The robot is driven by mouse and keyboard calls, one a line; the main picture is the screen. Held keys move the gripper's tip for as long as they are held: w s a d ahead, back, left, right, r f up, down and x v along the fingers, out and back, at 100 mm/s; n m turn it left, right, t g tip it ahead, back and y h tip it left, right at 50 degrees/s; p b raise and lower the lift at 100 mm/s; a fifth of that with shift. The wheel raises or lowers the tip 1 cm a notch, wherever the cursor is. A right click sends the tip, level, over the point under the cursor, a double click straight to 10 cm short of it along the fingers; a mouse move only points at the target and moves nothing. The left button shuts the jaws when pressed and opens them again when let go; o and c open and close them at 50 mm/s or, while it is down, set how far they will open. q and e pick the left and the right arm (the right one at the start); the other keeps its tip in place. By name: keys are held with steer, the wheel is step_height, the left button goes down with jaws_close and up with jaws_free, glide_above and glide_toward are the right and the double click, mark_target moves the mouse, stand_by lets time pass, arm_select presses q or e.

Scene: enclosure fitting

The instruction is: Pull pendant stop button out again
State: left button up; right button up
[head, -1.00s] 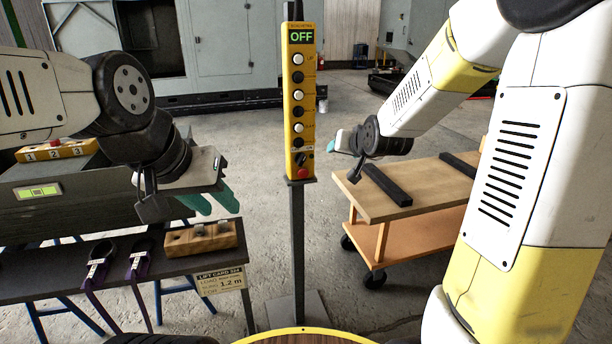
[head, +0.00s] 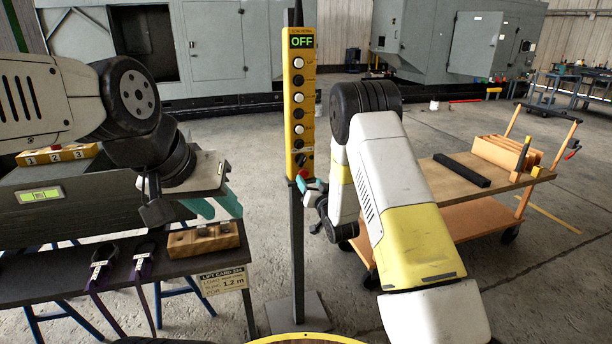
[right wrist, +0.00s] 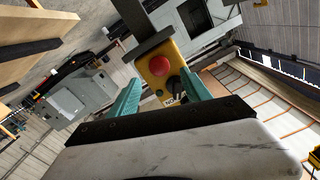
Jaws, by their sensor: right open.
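The yellow pendant (head: 300,75) hangs upright on a dark post, with a green OFF display at its top and a column of black and white buttons. Its red stop button (right wrist: 160,66) is at the lower end, beside a black selector knob (right wrist: 177,90); in the head view the button (head: 304,173) shows small. My right gripper (head: 311,184) is at the pendant's lower end. In the right wrist view its teal fingers (right wrist: 162,95) are apart, with the button between and beyond them; I see no contact. My left gripper (head: 213,207) is at the left, teal fingers apart, empty.
A dark bench (head: 130,262) with a wooden block (head: 203,240) and purple straps is at the left. A wooden cart (head: 455,195) with a dark bar (head: 462,170) stands at the right. Grey machine cabinets (head: 230,50) are behind. Floor around the post is mostly clear.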

mark_target(305, 174)
steer(key=x, duration=0.5)
steer(key=shift+w, duration=0.1)
jaws_close()
